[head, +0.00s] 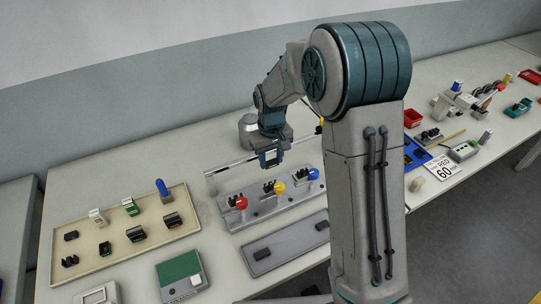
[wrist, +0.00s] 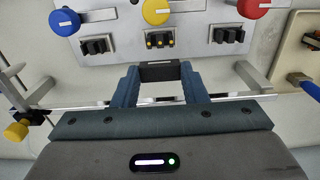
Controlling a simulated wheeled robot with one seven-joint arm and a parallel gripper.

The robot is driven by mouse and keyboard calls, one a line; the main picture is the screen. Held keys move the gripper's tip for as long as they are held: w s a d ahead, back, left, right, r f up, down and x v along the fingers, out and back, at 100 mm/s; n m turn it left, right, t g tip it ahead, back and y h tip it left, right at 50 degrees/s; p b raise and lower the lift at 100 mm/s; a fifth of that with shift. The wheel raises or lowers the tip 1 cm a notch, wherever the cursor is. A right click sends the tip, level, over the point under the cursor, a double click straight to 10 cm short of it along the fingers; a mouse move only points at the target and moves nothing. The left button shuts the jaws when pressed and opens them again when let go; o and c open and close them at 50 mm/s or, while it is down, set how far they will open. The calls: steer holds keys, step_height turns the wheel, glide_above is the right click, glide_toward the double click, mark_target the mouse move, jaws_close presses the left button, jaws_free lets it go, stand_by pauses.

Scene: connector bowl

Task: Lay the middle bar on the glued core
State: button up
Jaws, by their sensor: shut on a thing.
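My gripper (wrist: 159,80) is shut on a dark bar (wrist: 158,72), held across its fingertips in the wrist view. In the head view my gripper (head: 269,160) is above the back edge of the grey knob plate (head: 250,212); the bar cannot be made out there. In the wrist view a black three-legged core (wrist: 160,38) with yellow dots on its legs sits by the yellow knob (wrist: 156,11). The bar is apart from this core and looks roughly lined up with it. Plain black cores sit by the blue knob (wrist: 64,21) and the red knob (wrist: 253,7).
A thin rod (head: 228,163) runs behind the plate. A grey tray (head: 288,243) in front holds two dark bars, with its middle empty. A beige tray (head: 110,252) of connectors stands left, and a green-topped box (head: 180,272) in front of it.

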mark_target(271, 184)
steer(key=shift+f, duration=0.1)
steer(key=shift+f+b, duration=3.45)
steer(key=shift+f, duration=0.8)
steer(key=o, duration=1.1)
step_height(271, 184, up, 14)
steer(key=shift+f+b, duration=0.1)
steer(key=shift+b, duration=0.5)
steer(key=s+d+m+t, duration=0.1)
steer(key=s+d, duration=0.2)
steer(key=s, duration=0.5)
steer(key=s+d+m+t, duration=0.1)
steer(key=s+d, duration=0.3)
steer(key=s, duration=0.4)
steer(key=s+d+r+m+t, duration=0.1)
steer(key=s+d+m, duration=0.1)
steer(key=s, duration=0.6)
steer(key=shift+d, duration=0.85)
